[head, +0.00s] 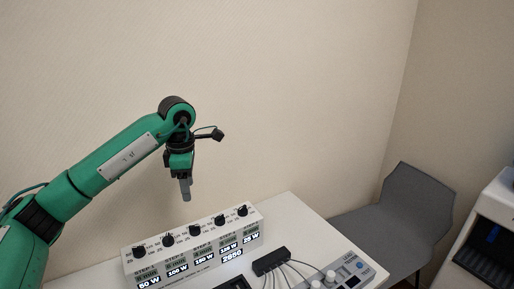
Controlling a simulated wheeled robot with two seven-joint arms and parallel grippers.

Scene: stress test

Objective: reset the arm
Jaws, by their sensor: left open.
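My green left arm comes in from the left and bends down at the wrist. My left gripper (185,190) points downward, open and empty, in the air above the back of a white box with black knobs (190,250). It is seen nearly side-on, so the gap between its fingers is hidden. It touches nothing that I can see. My right arm and gripper are out of view.
The white box with labels stands on a white table (290,212). To its right are a black connector block (270,261) with cables and a grey device with knobs (345,274). A grey chair (405,215) stands at right, before a white and black machine (490,240). A plain wall is behind.

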